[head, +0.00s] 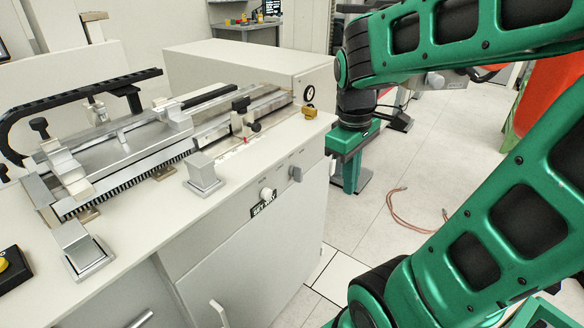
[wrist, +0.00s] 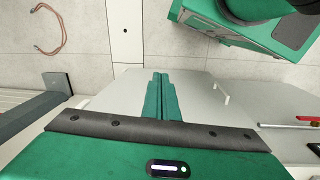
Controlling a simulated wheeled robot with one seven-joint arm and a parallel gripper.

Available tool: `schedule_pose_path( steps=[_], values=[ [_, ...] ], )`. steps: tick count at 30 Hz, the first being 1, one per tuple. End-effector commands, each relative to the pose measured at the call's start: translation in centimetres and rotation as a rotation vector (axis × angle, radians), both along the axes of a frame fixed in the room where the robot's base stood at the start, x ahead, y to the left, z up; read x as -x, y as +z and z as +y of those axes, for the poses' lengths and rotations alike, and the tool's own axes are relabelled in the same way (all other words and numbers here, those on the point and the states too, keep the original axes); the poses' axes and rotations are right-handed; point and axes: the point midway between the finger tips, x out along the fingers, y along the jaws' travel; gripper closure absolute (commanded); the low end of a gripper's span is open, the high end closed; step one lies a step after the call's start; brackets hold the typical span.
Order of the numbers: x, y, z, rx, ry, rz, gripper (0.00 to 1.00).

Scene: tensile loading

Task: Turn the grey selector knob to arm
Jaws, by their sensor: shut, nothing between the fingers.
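The grey selector knob (head: 295,173) sticks out of the front panel of the pale machine cabinet in the head view. A round white knob (head: 266,194) with a black label (head: 263,206) beneath it is to its left. My gripper (head: 350,182) hangs pointing down to the right of the grey knob, apart from it in the picture. In the wrist view my gripper (wrist: 160,74) shows its green fingers pressed together with nothing between them. I cannot make out the grey knob in the wrist view. The label's text and the knob's setting are too small to read.
A bench-top machine with a metal bed (head: 130,150) lies on the cabinet top. Square metal blocks (head: 204,172) stand near its front edge. A red-brown cable (head: 400,212) lies on the open floor at right.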

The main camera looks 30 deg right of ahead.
Motion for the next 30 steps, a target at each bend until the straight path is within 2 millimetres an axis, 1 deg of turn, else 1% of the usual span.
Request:
schedule_pose_path(
  steps=[1,7,12,15,18,21,24,28,30],
  values=[
    [-1.5,0.3,0.2,0.014,0.118,0.012,1.00],
    [-7.1,1.3,1.5,0.070,0.632,0.064,1.00],
    [-11.8,1.8,3.5,0.112,1.062,0.120,1.00],
    [-14.2,2.0,4.8,0.133,1.283,0.151,1.00],
    [-16.0,2.1,5.9,0.148,1.458,0.177,1.00],
    [-17.1,2.1,6.8,0.158,1.581,0.197,1.00],
    [-17.8,2.1,7.3,0.164,1.648,0.208,1.00],
    [-18.0,1.5,7.3,0.165,1.676,0.214,1.00],
    [-18.1,0.8,7.1,0.165,1.677,0.215,1.00]
  ],
)
